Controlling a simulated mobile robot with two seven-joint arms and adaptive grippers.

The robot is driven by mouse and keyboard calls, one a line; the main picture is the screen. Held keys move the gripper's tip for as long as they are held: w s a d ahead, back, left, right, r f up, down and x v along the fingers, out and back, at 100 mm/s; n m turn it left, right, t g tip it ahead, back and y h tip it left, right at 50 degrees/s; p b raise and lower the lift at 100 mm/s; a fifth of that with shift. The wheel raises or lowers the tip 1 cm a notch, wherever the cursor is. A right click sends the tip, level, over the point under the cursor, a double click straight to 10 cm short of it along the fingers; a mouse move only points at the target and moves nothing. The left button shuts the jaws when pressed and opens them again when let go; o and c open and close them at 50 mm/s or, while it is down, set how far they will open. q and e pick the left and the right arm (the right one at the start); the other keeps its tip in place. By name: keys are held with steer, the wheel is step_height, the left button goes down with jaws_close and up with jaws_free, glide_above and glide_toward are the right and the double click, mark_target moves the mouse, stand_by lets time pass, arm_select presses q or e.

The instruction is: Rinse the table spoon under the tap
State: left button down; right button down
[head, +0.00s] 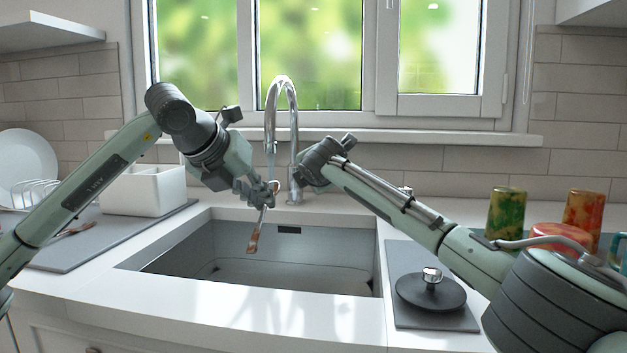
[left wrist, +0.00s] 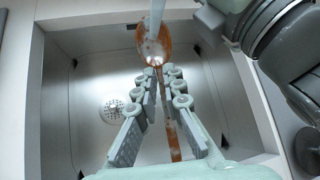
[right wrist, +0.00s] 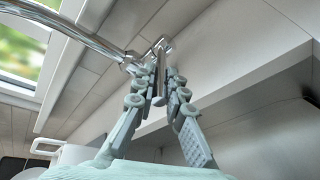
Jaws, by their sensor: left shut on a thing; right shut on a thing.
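My left gripper (head: 268,190) is over the sink (head: 215,245), its fingers closed on the table spoon (head: 255,235). In the left wrist view the reddish-brown spoon bowl (left wrist: 152,48), with pale patches, lies just beyond the fingertips (left wrist: 157,75); the handle runs back between the fingers. The chrome tap (head: 282,85) arches above, and a pale water stream (left wrist: 156,14) comes down onto the bowl. My right gripper (head: 303,175) is at the tap's base; in the right wrist view its fingertips (right wrist: 160,75) are closed on the tap's metal lever (right wrist: 159,92).
A grey mat with a white caddy (head: 148,190) and plates (head: 25,165) lies left of the sink. To the right are a black tamper-like disc (head: 430,290) on a board and colourful cups (head: 507,213). The sink basin is empty, with a drain (left wrist: 115,110).

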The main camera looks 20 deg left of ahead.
steer(key=c, duration=1.6)
jaws_free()
steer(key=shift+o, duration=0.2)
steer(key=shift+s, duration=0.1)
steer(key=v, duration=1.2)
